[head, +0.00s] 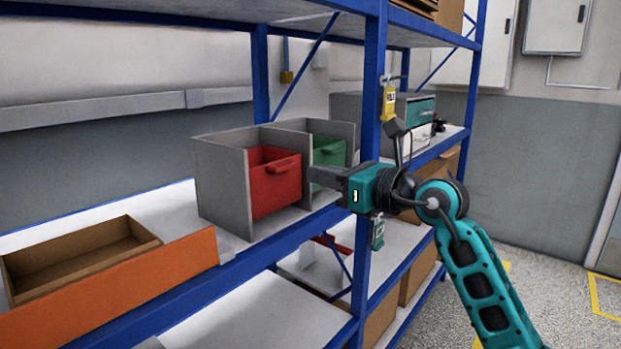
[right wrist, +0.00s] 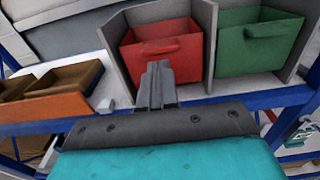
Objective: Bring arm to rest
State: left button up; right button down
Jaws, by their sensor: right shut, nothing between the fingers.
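My right gripper (head: 316,174) is shut and empty, in front of the blue shelf rack at the height of the drawers. In the right wrist view its fingers (right wrist: 157,80) are closed together and point toward the red drawer (right wrist: 163,55). The red drawer (head: 274,182) sits in a grey housing and stands partly out. My teal right arm (head: 475,265) reaches in from the lower right. My left gripper does not show in either view.
A green drawer (head: 328,153) stands beside the red one. An open brown tray with an orange front (head: 120,284) lies on the shelf at the left. A blue rack post (head: 371,95) rises close to the right gripper. The floor at the right is clear.

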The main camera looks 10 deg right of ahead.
jog(key=b+v, duration=0.1)
jog(key=v, duration=0.8)
jog(key=s+a+f+m+y, duration=0.3)
jog(key=a+f+m+y, duration=0.15)
jog(key=f+m, duration=0.2)
jog(key=s+d+f+m+t+h+p, duration=0.1)
jog(key=s+d+f+m+t+h, duration=0.15)
jog(key=f+m+h, duration=0.7)
jog(key=s+d+f+m+t+h, duration=0.1)
jog(key=s+d+f+m+h, duration=0.15)
jog(key=f+m, duration=1.45)
jog(key=s+a+f+m+g+h, duration=0.1)
jog(key=s+f+m+g, duration=0.5)
jog(key=s+f, duration=0.6)
jog(key=shift+s+a+m, duration=0.15)
jog(key=shift+a+m, duration=0.65)
jog(key=shift+m, duration=0.3)
